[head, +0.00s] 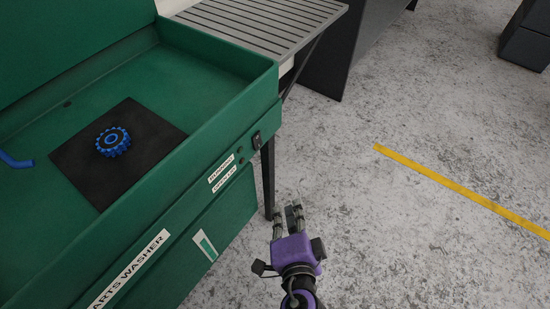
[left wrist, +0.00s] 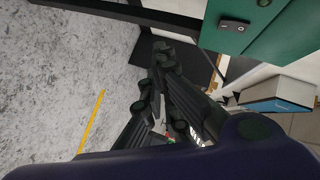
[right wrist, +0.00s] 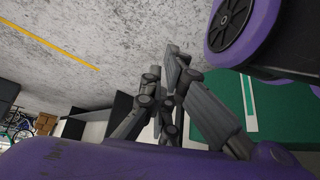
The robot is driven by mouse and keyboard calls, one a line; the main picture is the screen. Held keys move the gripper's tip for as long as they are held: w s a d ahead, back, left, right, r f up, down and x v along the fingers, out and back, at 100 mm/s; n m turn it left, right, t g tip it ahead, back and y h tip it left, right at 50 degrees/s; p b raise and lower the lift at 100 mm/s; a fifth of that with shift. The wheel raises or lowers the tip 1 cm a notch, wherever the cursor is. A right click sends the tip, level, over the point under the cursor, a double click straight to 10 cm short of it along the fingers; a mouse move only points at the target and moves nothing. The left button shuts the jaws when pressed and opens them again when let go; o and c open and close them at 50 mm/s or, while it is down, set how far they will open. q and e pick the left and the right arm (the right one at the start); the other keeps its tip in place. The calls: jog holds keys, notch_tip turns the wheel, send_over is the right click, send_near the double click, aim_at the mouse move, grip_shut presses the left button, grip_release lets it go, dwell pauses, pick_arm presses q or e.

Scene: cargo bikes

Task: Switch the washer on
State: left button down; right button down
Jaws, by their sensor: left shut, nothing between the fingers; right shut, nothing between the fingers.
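The green parts washer (head: 222,133) fills the left of the head view, its lid raised. A small black switch (head: 257,140) sits on its front face near the right corner; it also shows on the green panel in the left wrist view (left wrist: 235,25). I cannot tell its setting. My left gripper (head: 293,210) is shut and empty, to the right of and below the switch in the picture, apart from it. My right gripper (right wrist: 175,52) is out of the head view; in its wrist view it is shut and empty, with green washer panel (right wrist: 285,108) beyond it.
A blue gear (head: 113,141) lies on a black mat (head: 85,165) in the washer's tub. The concrete floor to the right is open, with a yellow line (head: 460,190).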

aim_at(258, 141)
pick_arm(q)
notch_tip(258, 141, up, 7)
jog(key=w+d+m+t+y, duration=0.1)
jog(key=m+t, duration=0.1)
jog(key=shift+w+d+f+t+y+b, duration=0.2)
jog(key=shift+d+t+y+b, duration=0.1)
jog(key=shift+t+b, duration=0.1)
jog(key=w+a+p, duration=0.1)
jog(key=w+a, duration=0.1)
jog(key=w, duration=0.4)
jog(key=w+a+f+p, duration=0.1)
jog(key=w+a, duration=0.1)
jog(key=w, duration=0.4)
jog(key=shift+a+f, duration=0.25)
jog(key=shift+a, duration=0.15)
jog(key=shift+w, duration=0.1)
